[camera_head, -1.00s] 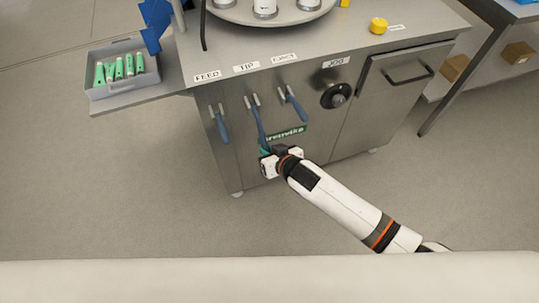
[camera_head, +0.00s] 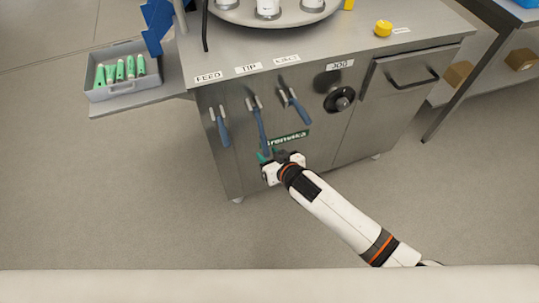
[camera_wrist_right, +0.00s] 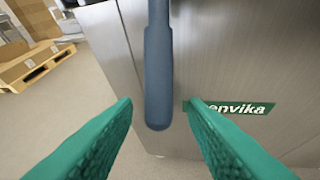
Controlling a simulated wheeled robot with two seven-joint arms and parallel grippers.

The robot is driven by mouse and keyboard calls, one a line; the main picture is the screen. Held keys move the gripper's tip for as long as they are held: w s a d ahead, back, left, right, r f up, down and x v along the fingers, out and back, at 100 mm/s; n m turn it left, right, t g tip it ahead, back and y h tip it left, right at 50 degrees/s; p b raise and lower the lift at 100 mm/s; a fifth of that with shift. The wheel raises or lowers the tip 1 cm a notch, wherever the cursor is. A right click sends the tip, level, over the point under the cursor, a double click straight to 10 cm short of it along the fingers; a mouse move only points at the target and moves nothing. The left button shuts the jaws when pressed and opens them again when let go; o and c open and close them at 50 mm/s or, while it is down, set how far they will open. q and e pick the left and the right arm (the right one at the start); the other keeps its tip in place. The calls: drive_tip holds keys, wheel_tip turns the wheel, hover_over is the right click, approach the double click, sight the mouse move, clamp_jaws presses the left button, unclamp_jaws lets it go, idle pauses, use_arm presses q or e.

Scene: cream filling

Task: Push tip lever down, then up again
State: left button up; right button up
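The tip lever (camera_head: 261,125) has a long blue handle and hangs downward on the machine's steel front, under the TIP label (camera_head: 248,69). My right gripper (camera_head: 266,156) is at the lower end of this handle. In the right wrist view, the blue handle (camera_wrist_right: 158,80) hangs between the two green fingers of the right gripper (camera_wrist_right: 160,104). The fingers are open, with a gap on each side of the handle. My left gripper is not in view.
The feed lever (camera_head: 221,128) hangs to the left and the eject lever (camera_head: 297,107) to the right. A black jog knob (camera_head: 339,99) is farther right. A grey tray (camera_head: 125,88) holds several green tubes. The floor in front is clear.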

drive_tip(key=p+v, duration=0.1)
drive_tip(key=v, duration=1.1)
drive_tip(key=shift+p, duration=0.3)
drive_tip(key=s+d+f+g+h+p, duration=0.1)
drive_tip(key=s+d+f+h, duration=0.2)
drive_tip(key=f, duration=0.5)
drive_tip(key=s+d+f+m+g+p, duration=0.1)
drive_tip(key=s+d+f+g, duration=0.1)
drive_tip(key=d+f, duration=0.45)
drive_tip(key=s+d+f+g+h+p, duration=0.1)
drive_tip(key=s+d+f+h, duration=0.15)
drive_tip(key=f, duration=0.65)
drive_tip(key=s+d+f+g, duration=0.1)
drive_tip(key=s+f, duration=0.3)
drive_tip(key=s, duration=0.5)
drive_tip(key=s+d+f+g+p, duration=0.1)
drive_tip(key=s+f, duration=0.3)
drive_tip(key=s, duration=0.5)
drive_tip(key=s+d+f+m+g+p, duration=0.1)
drive_tip(key=s+d+f+g, duration=0.2)
drive_tip(key=s, duration=0.6)
drive_tip(key=shift+s+d+f+g+h, duration=0.15)
drive_tip(key=shift+d+f+g+h, duration=0.15)
drive_tip(key=shift+f+h, duration=0.2)
